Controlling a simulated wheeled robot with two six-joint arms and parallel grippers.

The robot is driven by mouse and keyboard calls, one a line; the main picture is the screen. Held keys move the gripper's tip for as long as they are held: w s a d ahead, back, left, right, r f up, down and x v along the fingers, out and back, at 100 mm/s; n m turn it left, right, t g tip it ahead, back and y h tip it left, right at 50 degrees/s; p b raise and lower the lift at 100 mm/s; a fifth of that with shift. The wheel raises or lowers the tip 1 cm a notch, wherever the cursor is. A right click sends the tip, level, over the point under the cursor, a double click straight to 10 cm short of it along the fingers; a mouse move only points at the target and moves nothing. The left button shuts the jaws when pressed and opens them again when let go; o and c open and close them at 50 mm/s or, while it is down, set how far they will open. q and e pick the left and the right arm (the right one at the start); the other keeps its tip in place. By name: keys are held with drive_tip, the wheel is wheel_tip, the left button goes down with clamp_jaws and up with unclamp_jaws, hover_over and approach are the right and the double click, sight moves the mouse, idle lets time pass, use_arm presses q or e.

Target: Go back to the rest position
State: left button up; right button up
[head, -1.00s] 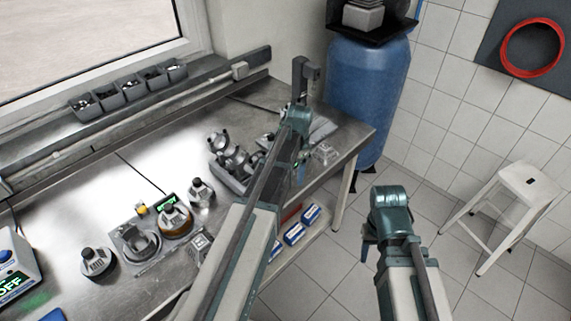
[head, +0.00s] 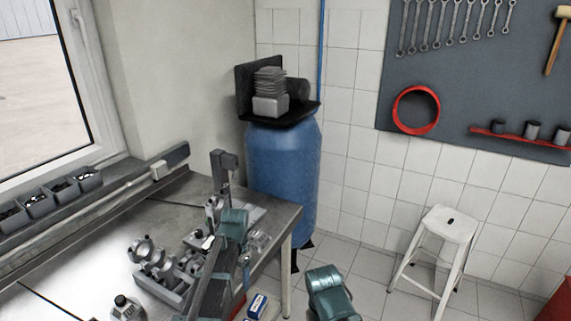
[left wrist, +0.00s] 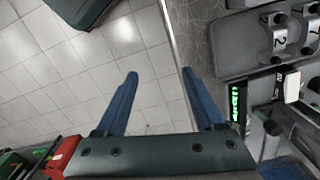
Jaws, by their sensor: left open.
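My left gripper (left wrist: 158,76) is open and empty in the left wrist view, its two blue fingers apart over the tiled floor beside the bench edge (left wrist: 178,50). In the head view my left arm reaches along the right end of the steel bench (head: 285,222), and the left gripper (head: 244,266) is small and partly hidden by the arm. My right arm's teal joint shows at the bottom, over the floor; its gripper is out of the picture.
A grey holder with ring-ended parts (head: 160,268) sits on the bench near my left arm. A blue barrel (head: 282,175) stands behind the bench end. A white stool (head: 448,226) stands at the right. Tiled floor lies free between them.

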use_arm(q)
drive_tip(key=s+d+n, duration=0.3)
drive_tip(key=s+d, duration=1.1)
drive_tip(key=s, duration=0.3)
drive_tip(key=shift+s+f+y+b, duration=0.35)
drive_tip(key=shift+s+y, duration=0.05)
